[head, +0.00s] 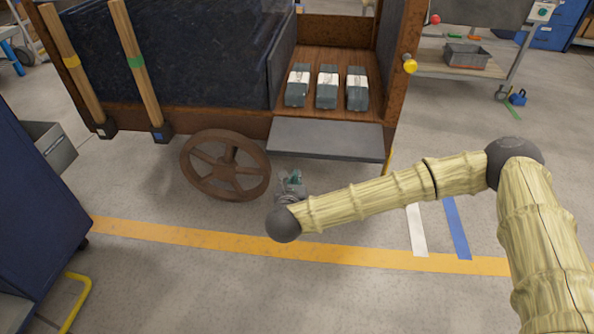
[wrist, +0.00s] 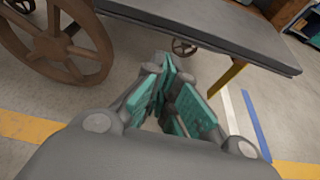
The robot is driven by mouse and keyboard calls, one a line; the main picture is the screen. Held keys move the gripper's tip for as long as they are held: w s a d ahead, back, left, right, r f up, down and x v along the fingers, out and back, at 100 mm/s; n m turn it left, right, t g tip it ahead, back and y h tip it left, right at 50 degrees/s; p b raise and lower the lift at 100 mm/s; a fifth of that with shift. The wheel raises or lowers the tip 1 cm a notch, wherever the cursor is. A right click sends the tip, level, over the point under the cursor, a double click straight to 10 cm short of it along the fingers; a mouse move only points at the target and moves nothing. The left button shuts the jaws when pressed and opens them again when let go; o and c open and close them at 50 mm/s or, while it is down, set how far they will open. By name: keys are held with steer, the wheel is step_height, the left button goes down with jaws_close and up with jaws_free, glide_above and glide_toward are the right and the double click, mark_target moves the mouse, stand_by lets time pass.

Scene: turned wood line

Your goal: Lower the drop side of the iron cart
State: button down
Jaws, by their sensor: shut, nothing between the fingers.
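The iron cart (head: 215,118) has a rust-brown frame and spoked wheels. Its drop side looks like the dark grey flat panel (head: 328,140) at the open bay. The panel sticks out from the bay floor's front edge, roughly level or slightly tilted. It also shows in the wrist view (wrist: 200,25), ahead of and above the fingers. My gripper (head: 291,178) is shut and empty, low in front of the cart, between the spoked wheel (head: 225,165) and the panel. Its teal finger pads (wrist: 172,90) are below the panel's edge and look apart from it. A yellow knob (head: 410,66) sits on the right post.
Three grey wrapped blocks (head: 327,87) lie in the open bay. Two wooden poles (head: 140,65) lean on the cart's left. A blue cabinet (head: 35,200) stands at the near left, and a trolley (head: 430,68) stands behind right.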

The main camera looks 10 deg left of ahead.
steer(key=s+d+f+n+g+y, duration=0.2)
steer(key=s+f+n+g, duration=0.1)
steer(key=s+f+n, duration=0.7)
steer(key=s+d+f+n+g+y, duration=0.2)
steer(key=s+d+f+n+g, duration=0.15)
steer(key=s+f+n, duration=0.6)
steer(key=s+d+f+n+g+h+p, duration=0.15)
steer(key=s+d+n+g, duration=0.25)
steer(key=s+d+n, duration=0.6)
steer(key=s+d+f+n+g+h, duration=0.1)
steer(key=s+d+n+g+h, duration=0.4)
steer(key=s+d, duration=0.95)
steer(key=w+d+r+y+p, duration=0.1)
steer(key=r+p, duration=1.7)
steer(key=w+r+n+t+y+p, duration=0.1)
steer(key=w+r+p, duration=0.1)
steer(key=r+p, duration=1.7)
steer(key=shift+d+r, duration=0.3)
steer(key=shift+d, duration=0.05)
steer(key=c, duration=1.5)
jaws_free()
steer(key=shift+t+y+p, duration=0.25)
steer(key=shift+p, duration=0.05)
steer(key=shift+s, duration=0.1)
